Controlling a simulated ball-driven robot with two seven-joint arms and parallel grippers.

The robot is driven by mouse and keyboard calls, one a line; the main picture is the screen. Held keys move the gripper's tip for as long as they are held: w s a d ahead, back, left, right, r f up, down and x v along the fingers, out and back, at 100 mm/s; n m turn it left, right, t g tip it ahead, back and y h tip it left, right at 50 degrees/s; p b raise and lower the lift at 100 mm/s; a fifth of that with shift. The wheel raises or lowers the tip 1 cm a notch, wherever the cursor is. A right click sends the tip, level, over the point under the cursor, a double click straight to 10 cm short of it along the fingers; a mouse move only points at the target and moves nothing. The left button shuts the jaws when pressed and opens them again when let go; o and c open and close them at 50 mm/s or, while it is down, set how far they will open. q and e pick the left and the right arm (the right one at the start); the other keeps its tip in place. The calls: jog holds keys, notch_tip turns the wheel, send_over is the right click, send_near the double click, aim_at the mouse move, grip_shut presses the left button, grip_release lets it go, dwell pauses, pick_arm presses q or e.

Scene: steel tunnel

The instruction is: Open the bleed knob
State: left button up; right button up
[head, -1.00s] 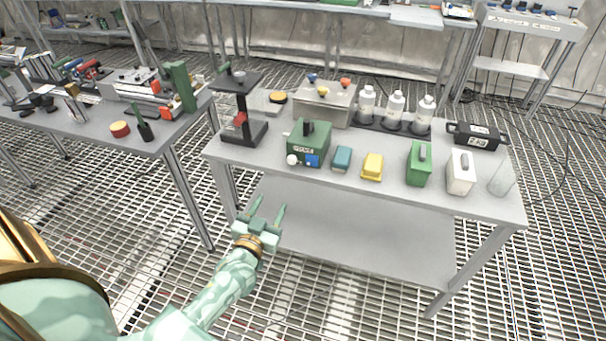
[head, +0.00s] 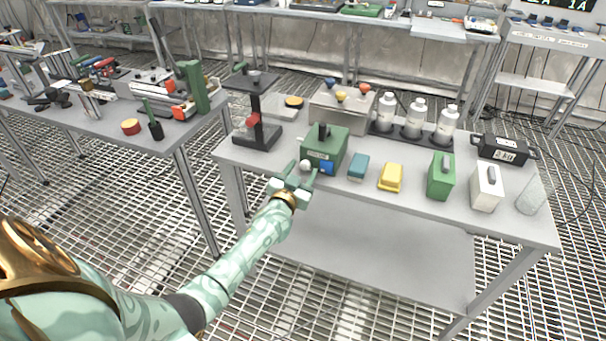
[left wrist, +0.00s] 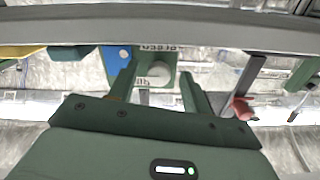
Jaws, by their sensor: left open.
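A green box (head: 325,149) with a black handle on top stands near the front edge of the grey table. My left gripper (head: 304,174) is open at the table's front edge, right in front of the white knob. Contact with the knob cannot be told. My right gripper is not in view.
A black stand (head: 257,134) with a red part is left of the green box. A teal block (head: 358,166) and a yellow block (head: 391,177) lie to its right. White bottles (head: 416,119) and a grey box with coloured knobs (head: 341,107) are behind.

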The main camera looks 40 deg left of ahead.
pick_arm(q)
jog(key=shift+w, duration=0.15)
jog(key=shift+r, duration=0.15)
jog(key=c, duration=1)
